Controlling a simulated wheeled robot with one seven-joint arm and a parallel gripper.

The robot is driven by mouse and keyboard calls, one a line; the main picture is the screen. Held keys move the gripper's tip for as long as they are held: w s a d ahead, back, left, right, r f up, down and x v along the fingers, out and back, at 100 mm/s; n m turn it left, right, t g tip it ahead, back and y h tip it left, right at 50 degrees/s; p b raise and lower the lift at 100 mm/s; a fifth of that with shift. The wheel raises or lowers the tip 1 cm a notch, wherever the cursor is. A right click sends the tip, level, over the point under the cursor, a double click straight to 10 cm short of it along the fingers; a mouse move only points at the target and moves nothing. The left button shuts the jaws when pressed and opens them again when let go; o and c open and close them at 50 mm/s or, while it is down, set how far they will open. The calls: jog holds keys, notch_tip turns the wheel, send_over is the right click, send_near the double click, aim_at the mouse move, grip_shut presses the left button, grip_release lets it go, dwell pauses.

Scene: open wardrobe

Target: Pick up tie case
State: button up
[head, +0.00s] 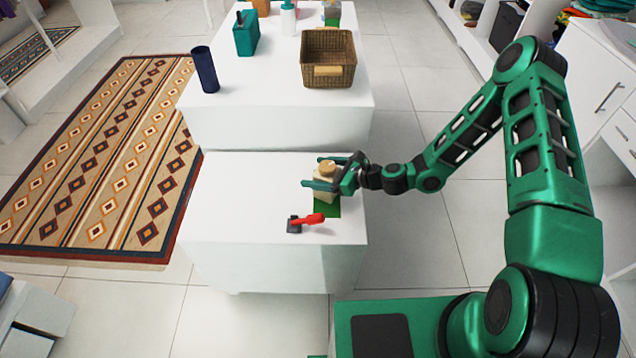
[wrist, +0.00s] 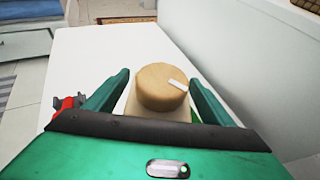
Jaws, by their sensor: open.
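My gripper (head: 316,173) is open over the front white block, with its fingers on either side of a cream bottle-like object with a round tan top (head: 327,168). In the wrist view, the tan top (wrist: 162,87) with a white mark sits between the two green fingers (wrist: 160,78), with small gaps visible beside it. A green flat piece (head: 328,207) shows beside and partly under the cream object. I cannot tell for certain which thing is the tie case. A dark blue upright cylinder (head: 205,70) stands on the rear white block, far from my gripper.
A red and dark grey item (head: 306,221) lies near the cream object. The rear block holds a wicker basket (head: 313,75), a teal container (head: 246,34) and a white bottle (head: 288,20). The front block's left part (head: 240,195) is clear. A patterned rug (head: 110,150) lies left.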

jog(key=shift+w+a+f, duration=0.1)
jog(key=shift+w+a, duration=0.05)
jog(key=shift+a, duration=0.1)
jog(key=shift+c, duration=0.7)
jog(key=c, duration=1.1)
